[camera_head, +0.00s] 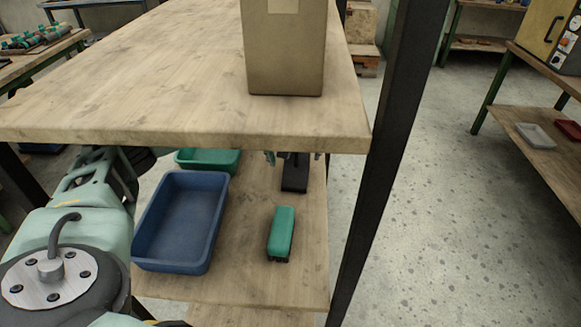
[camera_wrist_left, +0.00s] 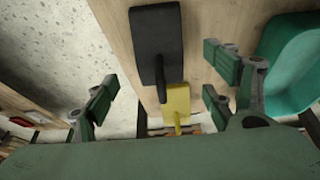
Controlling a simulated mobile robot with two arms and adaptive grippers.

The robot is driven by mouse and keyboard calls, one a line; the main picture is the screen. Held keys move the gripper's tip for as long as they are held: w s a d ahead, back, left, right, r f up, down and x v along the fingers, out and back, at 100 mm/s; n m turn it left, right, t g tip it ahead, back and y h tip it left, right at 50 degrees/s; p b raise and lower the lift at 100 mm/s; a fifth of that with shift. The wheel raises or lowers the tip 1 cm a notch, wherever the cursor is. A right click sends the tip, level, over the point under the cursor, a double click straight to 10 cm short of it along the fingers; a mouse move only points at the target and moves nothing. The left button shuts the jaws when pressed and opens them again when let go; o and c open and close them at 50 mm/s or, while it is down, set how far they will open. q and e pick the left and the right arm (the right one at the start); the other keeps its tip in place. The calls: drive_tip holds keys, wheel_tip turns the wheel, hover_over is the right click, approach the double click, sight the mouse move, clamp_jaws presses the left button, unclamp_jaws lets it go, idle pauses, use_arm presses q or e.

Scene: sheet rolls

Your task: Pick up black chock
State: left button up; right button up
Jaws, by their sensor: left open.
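The black chock (camera_head: 294,180) lies on the lower shelf, near its right edge, partly hidden under the tabletop's front edge. In the left wrist view the black chock (camera_wrist_left: 156,45) is a dark block with a narrow rod at its near end. My left gripper (camera_head: 292,158) reaches in under the tabletop, only its green tips showing near the chock. In the left wrist view my left gripper (camera_wrist_left: 158,96) is open and empty, its fingers spread on both sides of the view, with the chock apart and beyond them. My right gripper is not in view.
On the lower shelf are a blue bin (camera_head: 180,222), a green bin (camera_head: 208,159) and a green block (camera_head: 281,232). A yellow piece (camera_wrist_left: 177,101) is near the chock. The wooden tabletop (camera_head: 150,75) overhead bears a cardboard box (camera_head: 285,55). A black post (camera_head: 385,150) stands right.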

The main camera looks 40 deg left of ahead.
sight(297, 163)
use_arm(q)
drive_tip(key=shift+x, duration=0.95)
drive_tip(key=shift+w+a+f+p, duration=0.15)
drive_tip(key=shift+f+p, duration=0.15)
drive_tip(key=p+x, duration=0.1)
drive_tip(key=x, duration=0.4)
drive_tip(key=shift+r, duration=0.1)
drive_tip(key=shift+c, duration=0.8)
drive_tip(key=c, duration=1.3)
drive_tip(key=shift+c, duration=0.6)
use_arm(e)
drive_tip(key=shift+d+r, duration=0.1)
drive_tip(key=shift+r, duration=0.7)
use_arm(q)
drive_tip(key=shift+r, duration=0.15)
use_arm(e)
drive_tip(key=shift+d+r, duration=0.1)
